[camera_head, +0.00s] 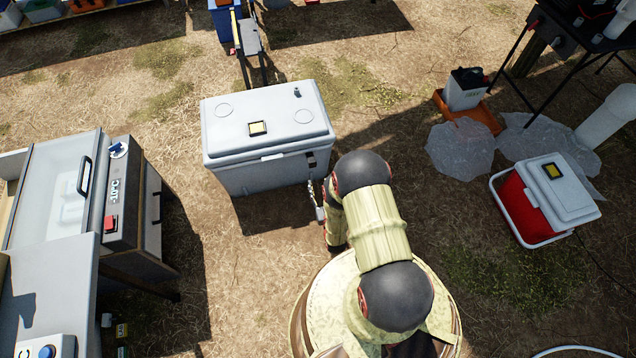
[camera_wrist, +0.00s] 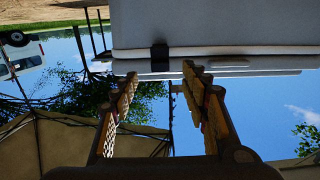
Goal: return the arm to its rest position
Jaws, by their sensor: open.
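My arm rises from my base in the lower middle of the head view and bends toward the white cooler box (camera_head: 265,125). Its far links hang down close to the cooler's front right corner. The picture there looks upside down. A pale box (camera_wrist: 235,25) with a dark latch (camera_wrist: 160,57) lies just beyond the fingertips; I cannot tell whether they touch it.
A freezer unit (camera_head: 65,195) stands left. A red cooler (camera_head: 520,205) with a white lid stands right.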

